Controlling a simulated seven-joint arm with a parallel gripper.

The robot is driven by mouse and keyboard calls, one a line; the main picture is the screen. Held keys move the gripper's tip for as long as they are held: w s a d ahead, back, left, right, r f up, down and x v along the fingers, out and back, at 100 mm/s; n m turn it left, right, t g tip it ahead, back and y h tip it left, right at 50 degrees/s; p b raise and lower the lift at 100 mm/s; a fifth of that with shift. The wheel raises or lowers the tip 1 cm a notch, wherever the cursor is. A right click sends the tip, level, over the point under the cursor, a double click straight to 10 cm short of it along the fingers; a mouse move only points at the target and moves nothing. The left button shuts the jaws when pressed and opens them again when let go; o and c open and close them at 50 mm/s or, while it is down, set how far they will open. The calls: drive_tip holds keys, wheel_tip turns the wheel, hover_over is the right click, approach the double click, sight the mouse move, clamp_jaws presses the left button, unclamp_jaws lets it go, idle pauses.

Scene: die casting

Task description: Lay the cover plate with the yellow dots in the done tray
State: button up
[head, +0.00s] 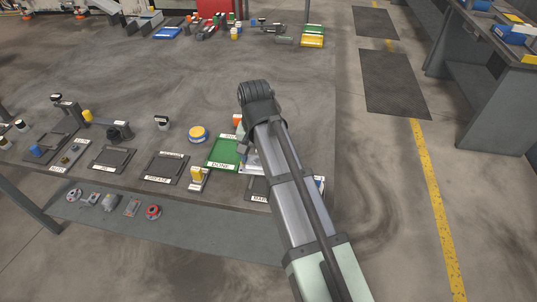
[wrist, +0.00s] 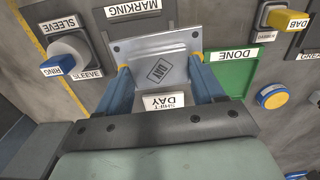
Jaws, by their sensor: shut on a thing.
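My gripper (wrist: 163,88) has blue fingers on both sides of a grey metal plate (wrist: 178,66) in the wrist view. It is shut on the plate, which has small corner holes and a stamped DAY mark. I cannot make out yellow dots on its face; small yellow bits show beside the fingers. The green done tray (wrist: 241,76) lies just right of the fingers, partly hidden by the right one. In the head view the done tray (head: 220,153) is left of my arm, which hides most of the gripper and plate.
A white SHIFT DAY label (wrist: 165,102) shows below the plate. A round yellow-topped blue thing (head: 198,133) stands left of the tray, and a yellow DAB block (head: 197,173) in front. A sleeve fixture (wrist: 68,53) is left in the wrist view.

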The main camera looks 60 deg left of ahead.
drive_tip(key=s+a+f, duration=0.1)
drive_tip(key=s+a, duration=0.2)
drive_tip(key=a, duration=0.8)
hover_over(227, 152)
drive_tip(key=shift+f+m, duration=0.15)
drive_tip(key=shift+m, duration=0.15)
drive_tip(key=shift+f, duration=0.15)
drive_tip(key=shift+f, duration=2.95)
drive_tip(key=shift+f, duration=0.8)
drive_tip(key=o, duration=1.6)
